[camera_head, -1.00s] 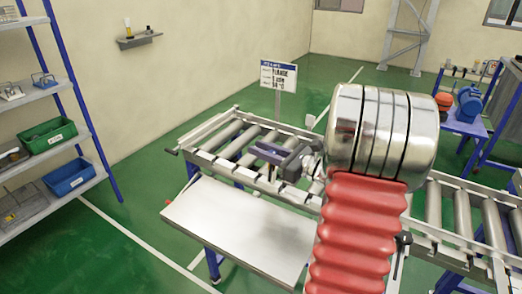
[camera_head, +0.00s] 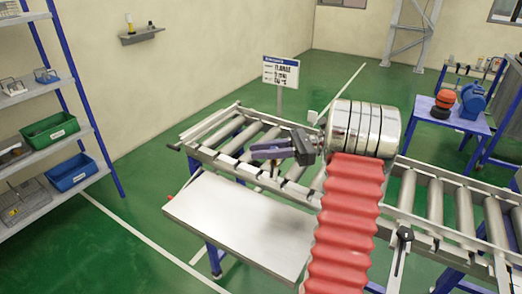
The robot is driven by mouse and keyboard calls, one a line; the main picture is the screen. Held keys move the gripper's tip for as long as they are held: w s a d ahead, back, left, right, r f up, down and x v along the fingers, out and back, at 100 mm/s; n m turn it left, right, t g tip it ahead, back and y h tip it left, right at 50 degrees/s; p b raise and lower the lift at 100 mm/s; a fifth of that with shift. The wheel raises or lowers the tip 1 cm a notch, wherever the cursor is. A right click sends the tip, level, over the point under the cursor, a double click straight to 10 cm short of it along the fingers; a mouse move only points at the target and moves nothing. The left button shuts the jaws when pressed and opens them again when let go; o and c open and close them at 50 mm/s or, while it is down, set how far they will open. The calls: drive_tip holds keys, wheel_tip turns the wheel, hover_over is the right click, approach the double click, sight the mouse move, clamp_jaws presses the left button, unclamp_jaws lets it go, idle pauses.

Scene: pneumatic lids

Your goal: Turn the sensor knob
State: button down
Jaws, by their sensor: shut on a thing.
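My gripper (camera_head: 268,150), dark with purple-grey fingers, extends left from my silver wrist, over the near rail of the roller conveyor (camera_head: 222,160). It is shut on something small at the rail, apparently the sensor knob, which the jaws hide. A small yellow part (camera_head: 258,161) shows just below the fingers. I cannot make out which way the knob is turned. A black-handled fitting (camera_head: 404,235) stands on the near rail farther right, apart from my gripper. My red arm covers the middle of the conveyor.
A bare metal plate (camera_head: 235,222) lies in front of the conveyor. A white sign (camera_head: 281,73) stands behind it. A shelf rack at left holds a green bin (camera_head: 50,134) and a blue bin (camera_head: 69,174). A blue table (camera_head: 440,118) is at back right. Green floor is open behind.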

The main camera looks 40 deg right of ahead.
drive_tip(key=shift+s+a+n+g+y, duration=0.2)
drive_tip(key=shift+n+g+y, duration=0.25)
drive_tip(key=shift+g, duration=0.25)
drive_tip(key=c, duration=1.5)
unclamp_jaws()
drive_tip(key=shift+w, duration=0.1)
